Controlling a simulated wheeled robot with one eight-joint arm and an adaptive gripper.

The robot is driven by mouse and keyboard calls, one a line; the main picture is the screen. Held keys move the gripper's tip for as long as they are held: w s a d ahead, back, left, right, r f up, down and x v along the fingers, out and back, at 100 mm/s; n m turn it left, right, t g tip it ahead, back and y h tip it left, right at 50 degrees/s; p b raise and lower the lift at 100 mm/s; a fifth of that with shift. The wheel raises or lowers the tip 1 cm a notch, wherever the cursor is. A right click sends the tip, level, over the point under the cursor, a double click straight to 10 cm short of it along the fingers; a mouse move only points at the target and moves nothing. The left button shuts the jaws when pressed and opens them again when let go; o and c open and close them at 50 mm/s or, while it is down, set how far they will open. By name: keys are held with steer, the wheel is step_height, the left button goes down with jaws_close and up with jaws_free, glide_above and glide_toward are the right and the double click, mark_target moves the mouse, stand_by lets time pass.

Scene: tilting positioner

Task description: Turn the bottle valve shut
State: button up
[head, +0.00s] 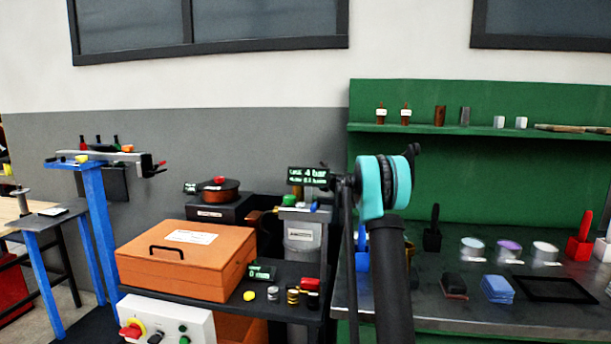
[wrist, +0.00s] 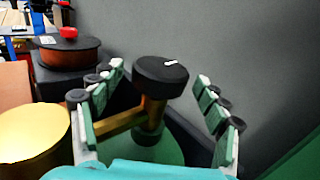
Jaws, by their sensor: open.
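The bottle valve shows in the wrist view as a round black knob (wrist: 160,72) with a white mark on top. It sits on a brass valve body (wrist: 152,112) with a side branch to the left, above the green bottle (wrist: 185,148). My gripper (wrist: 160,88) is open, with one green-padded finger left of the knob and one to its right. Gaps show on both sides; the knob is apart from the pads in this view. In the head view my teal-banded wrist shows, but I cannot make out the fingers, the valve or the bottle.
A brass-coloured cylinder (wrist: 32,130) stands close to the left finger. A copper-brown round pot with a red top (head: 218,190), an orange box (head: 185,265) and a small display (head: 308,177) are left of my arm. A green-backed bench (head: 450,310) with several items is right.

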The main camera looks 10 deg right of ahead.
steer(key=v, duration=1.1)
steer(key=shift+d, duration=0.1)
